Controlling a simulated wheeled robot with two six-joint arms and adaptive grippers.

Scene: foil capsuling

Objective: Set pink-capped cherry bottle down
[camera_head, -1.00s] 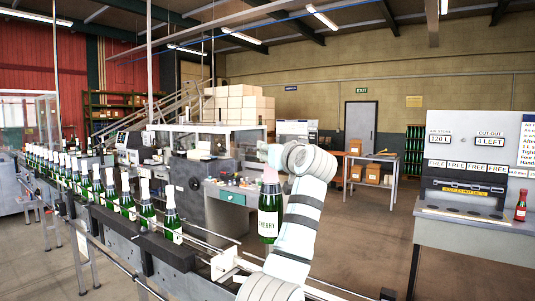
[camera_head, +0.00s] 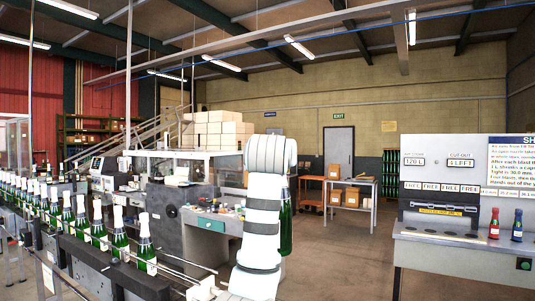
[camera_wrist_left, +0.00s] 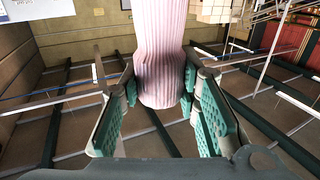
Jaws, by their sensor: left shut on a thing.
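The pink-capped cherry bottle (camera_head: 286,228) is mostly hidden behind my left arm in the head view. Only a strip of its dark green glass shows at the arm's right side, and its label is hidden. In the left wrist view its ribbed pink cap (camera_wrist_left: 160,62) stands between the green-padded fingers. My left gripper (camera_wrist_left: 160,92) is shut on the bottle at the pink cap and neck. The gripper itself is hidden behind the arm in the head view. What lies under the bottle cannot be seen. My right gripper is not in view.
White-capped green bottles (camera_head: 119,232) stand in a row on the conveyor at left. A grey bench (camera_head: 455,252) at right carries a red bottle (camera_head: 494,223) and a blue bottle (camera_head: 517,225) below a sign. Open floor lies before the bench.

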